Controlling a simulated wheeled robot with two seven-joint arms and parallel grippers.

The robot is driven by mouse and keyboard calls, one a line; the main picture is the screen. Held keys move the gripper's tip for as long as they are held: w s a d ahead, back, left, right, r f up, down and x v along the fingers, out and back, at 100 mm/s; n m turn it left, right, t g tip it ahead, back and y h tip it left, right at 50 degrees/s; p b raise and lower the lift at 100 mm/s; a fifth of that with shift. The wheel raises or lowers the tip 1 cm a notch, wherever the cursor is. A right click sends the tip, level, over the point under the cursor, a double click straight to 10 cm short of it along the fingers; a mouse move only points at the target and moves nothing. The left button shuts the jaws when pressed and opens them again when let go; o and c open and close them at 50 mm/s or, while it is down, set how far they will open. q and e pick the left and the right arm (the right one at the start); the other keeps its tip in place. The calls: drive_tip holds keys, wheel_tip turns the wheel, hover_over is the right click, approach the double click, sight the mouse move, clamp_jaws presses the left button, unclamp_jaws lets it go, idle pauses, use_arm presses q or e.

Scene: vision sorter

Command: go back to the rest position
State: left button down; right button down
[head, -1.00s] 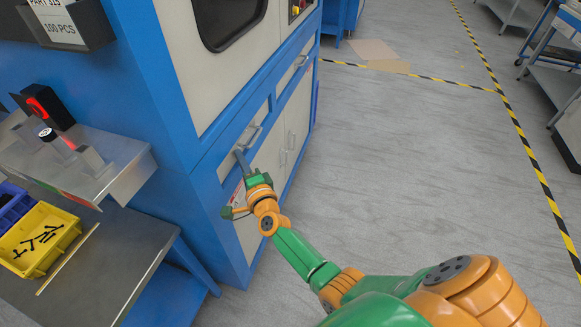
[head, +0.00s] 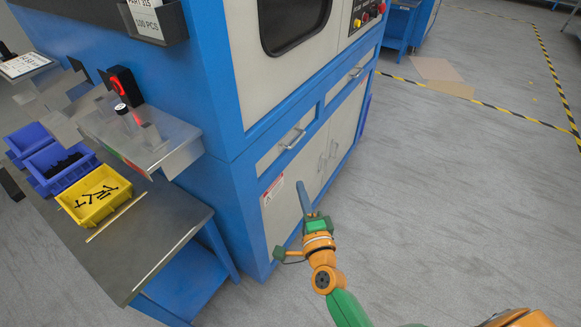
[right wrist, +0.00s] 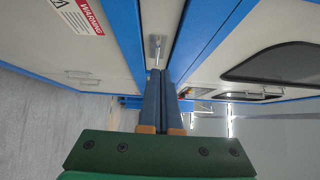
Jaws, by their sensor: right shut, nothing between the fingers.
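My right gripper (head: 303,187) is in the lower middle of the head view, in front of the lower doors of the blue and white machine (head: 232,180). Its long blue-grey fingers point up in the picture and lie together, with nothing between them. The right wrist view shows the same two fingers (right wrist: 163,88) side by side and shut, pointing along the machine's front. A drawer handle (right wrist: 155,48) shows beyond the fingertips there. I cannot tell from the head view whether the fingers touch the machine. My left gripper is not in view.
A metal worktable (head: 130,262) stands at the left with a yellow bin (head: 106,208) of black parts and blue bins (head: 62,166). A steel chute (head: 172,135) juts out above it. Drawer handles (head: 293,138) stick out of the machine. The grey floor (head: 470,190) at right is clear.

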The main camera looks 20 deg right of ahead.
drive_tip(key=s+a+f+n+g+y+p, duration=0.15)
drive_tip(key=s+f+n+g, duration=0.4)
drive_tip(key=f, duration=0.55)
drive_tip(key=s+a+f+n+g+y, duration=0.1)
drive_tip(key=s+f+n+g+y, duration=0.15)
drive_tip(key=s+f+n, duration=0.75)
drive_tip(key=s+d+f+n+g, duration=0.2)
drive_tip(key=s+f+g, duration=0.1)
drive_tip(key=s, duration=0.4)
drive_tip(key=s+d+f+n+g+h, duration=0.1)
drive_tip(key=s+d+f+n+g, duration=0.1)
drive_tip(key=s+f, duration=0.3)
drive_tip(key=s+d+f+n+g+h+p, duration=0.1)
drive_tip(key=s+f+g, duration=0.3)
drive_tip(key=s, duration=0.5)
drive_tip(key=shift+s+d+n, duration=0.35)
drive_tip(key=shift+d+n, duration=0.2)
drive_tip(key=shift+d, duration=0.05)
